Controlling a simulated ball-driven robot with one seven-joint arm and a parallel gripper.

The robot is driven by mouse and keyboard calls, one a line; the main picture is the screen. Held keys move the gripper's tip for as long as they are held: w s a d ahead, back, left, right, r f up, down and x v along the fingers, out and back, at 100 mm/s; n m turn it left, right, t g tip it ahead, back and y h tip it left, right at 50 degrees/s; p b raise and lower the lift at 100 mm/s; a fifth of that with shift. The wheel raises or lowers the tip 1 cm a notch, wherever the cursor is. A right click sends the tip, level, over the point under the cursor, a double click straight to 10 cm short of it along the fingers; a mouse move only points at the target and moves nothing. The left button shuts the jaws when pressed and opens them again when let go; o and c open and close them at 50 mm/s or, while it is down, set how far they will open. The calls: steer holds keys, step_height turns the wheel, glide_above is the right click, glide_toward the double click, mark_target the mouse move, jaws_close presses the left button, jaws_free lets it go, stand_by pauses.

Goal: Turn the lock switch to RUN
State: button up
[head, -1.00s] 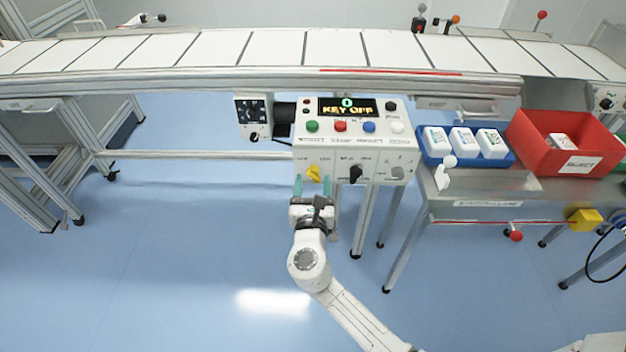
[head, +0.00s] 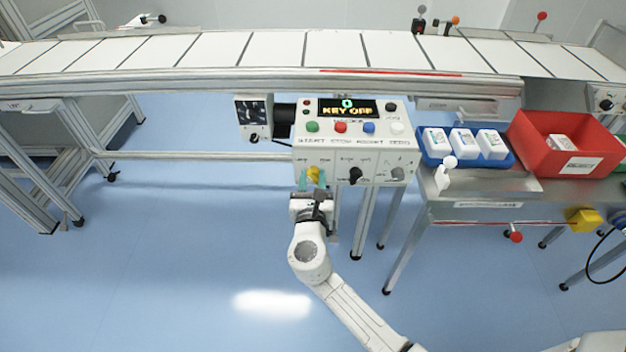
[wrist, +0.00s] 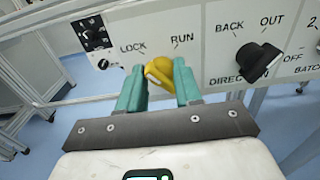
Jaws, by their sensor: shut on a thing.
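The yellow lock switch (head: 314,175) is on the front face of the control box (head: 332,170), at its left end. In the wrist view the yellow knob (wrist: 158,70) sits below and between the printed words LOCK and RUN. My gripper (head: 312,180) has its two teal fingers on either side of the knob; they also show in the wrist view (wrist: 159,88). The gripper is shut on the knob. The fingers hide the knob's sides, so its exact pointing direction is hard to tell. The box's display (head: 347,108) reads KEY OFF with a 0 above.
A black DIRECTION knob (wrist: 259,62) is right of the yellow knob. Green (head: 312,127), red (head: 340,127), blue (head: 369,128) and white buttons line the box top. A blue tray (head: 428,158) and red bin (head: 540,160) stand right. The floor below is clear.

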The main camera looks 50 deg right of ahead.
steer(key=shift+s+d+f, duration=0.1)
steer(key=shift+s+f, duration=0.05)
steer(key=shift+c, duration=0.4)
steer(key=shift+f+m+b, duration=0.1)
steer(key=shift+m+b, duration=0.25)
steer(key=shift+m, duration=0.05)
steer(key=shift+f+m+b, duration=0.15)
steer(key=shift+m+b, duration=0.7)
steer(key=shift+m, duration=0.05)
steer(key=m+b, duration=0.4)
steer(key=m, duration=0.1)
steer(key=shift+s+d+f, duration=0.1)
steer(key=shift+s+f, duration=0.05)
steer(key=m+b, duration=0.3)
steer(key=m, duration=0.1)
steer(key=shift+f, duration=0.1)
steer(key=shift+c, duration=0.2)
steer(key=m+b, duration=0.3)
steer(key=m, duration=0.1)
steer(key=shift+o, duration=0.4)
steer(key=shift+m+b, duration=1)
steer(key=shift+m, duration=0.2)
